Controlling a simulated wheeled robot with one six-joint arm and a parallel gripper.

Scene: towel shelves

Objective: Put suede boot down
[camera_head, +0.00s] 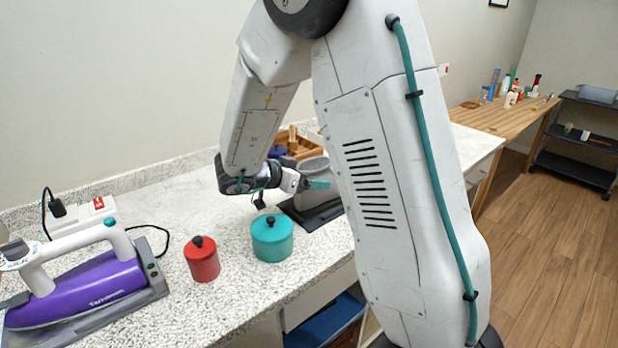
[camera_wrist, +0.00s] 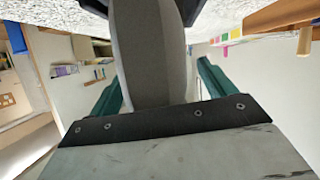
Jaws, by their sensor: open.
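The suede boot looks to be the grey upright shape (camera_head: 314,199) by my gripper in the head view; my arm hides its right side. In the wrist view a grey rounded piece of it (camera_wrist: 150,50) fills the space between the teal fingers. My gripper (camera_head: 318,184) is open, with a finger on each side of the boot; it also shows in the wrist view (camera_wrist: 160,92). Small gaps show beside the fingers, though contact is hard to judge. The boot appears to stand on a dark tray (camera_head: 309,217) on the speckled counter (camera_head: 190,318).
A teal canister (camera_head: 272,240) stands just left of the tray, with a red canister (camera_head: 202,262) farther left. A purple iron (camera_head: 85,292) sits at the far left. Counter behind the canisters is clear.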

